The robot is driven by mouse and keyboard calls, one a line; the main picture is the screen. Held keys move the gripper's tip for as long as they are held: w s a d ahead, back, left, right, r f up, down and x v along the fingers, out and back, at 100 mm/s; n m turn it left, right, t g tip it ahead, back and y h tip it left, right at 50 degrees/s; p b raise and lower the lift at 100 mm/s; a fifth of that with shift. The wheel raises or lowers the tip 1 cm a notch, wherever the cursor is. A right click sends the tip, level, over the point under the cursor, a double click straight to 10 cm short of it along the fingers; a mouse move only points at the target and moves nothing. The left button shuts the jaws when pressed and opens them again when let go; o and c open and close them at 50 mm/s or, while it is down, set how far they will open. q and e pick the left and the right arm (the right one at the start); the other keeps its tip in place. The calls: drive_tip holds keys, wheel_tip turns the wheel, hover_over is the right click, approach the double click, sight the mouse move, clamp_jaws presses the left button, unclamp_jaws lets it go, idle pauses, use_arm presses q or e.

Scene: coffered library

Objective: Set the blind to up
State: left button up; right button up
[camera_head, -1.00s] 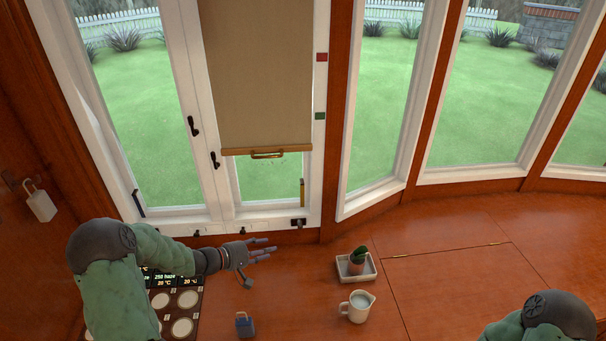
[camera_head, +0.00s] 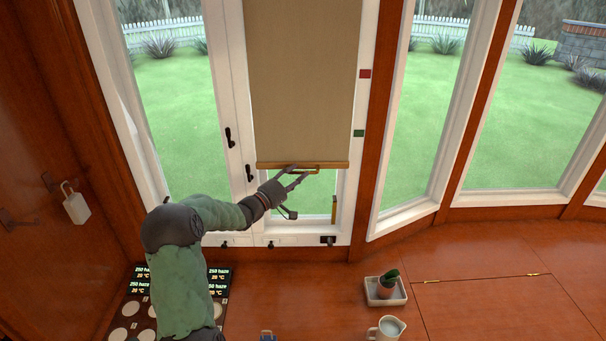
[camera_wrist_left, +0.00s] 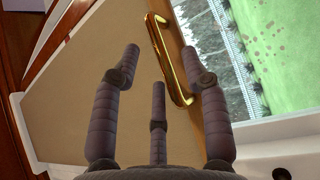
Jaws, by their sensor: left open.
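The tan roller blind (camera_head: 303,80) hangs most of the way down the narrow window, with a strip of glass bare below it. Its wooden bottom bar (camera_head: 258,165) carries a brass handle (camera_head: 312,169). My left gripper (camera_head: 292,178) is at the handle, its fingers overlapping the bar's middle. In the left wrist view the fingers are spread open, and the brass handle (camera_wrist_left: 167,60) lies between the upper fingertips, not clasped. A red marker (camera_head: 364,74) and a green marker (camera_head: 359,133) sit on the right frame. My right gripper is not in view.
Black window latches (camera_head: 249,172) are left of the blind. Below, the wooden counter holds a potted plant on a tray (camera_head: 399,298), a white jug (camera_head: 387,328) and a dark panel with round pads (camera_head: 133,310). A padlock (camera_head: 76,205) hangs at left.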

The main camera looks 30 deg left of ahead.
sight(303, 168)
use_arm(q)
drive_tip(key=shift+x, duration=1.45)
clamp_jaws()
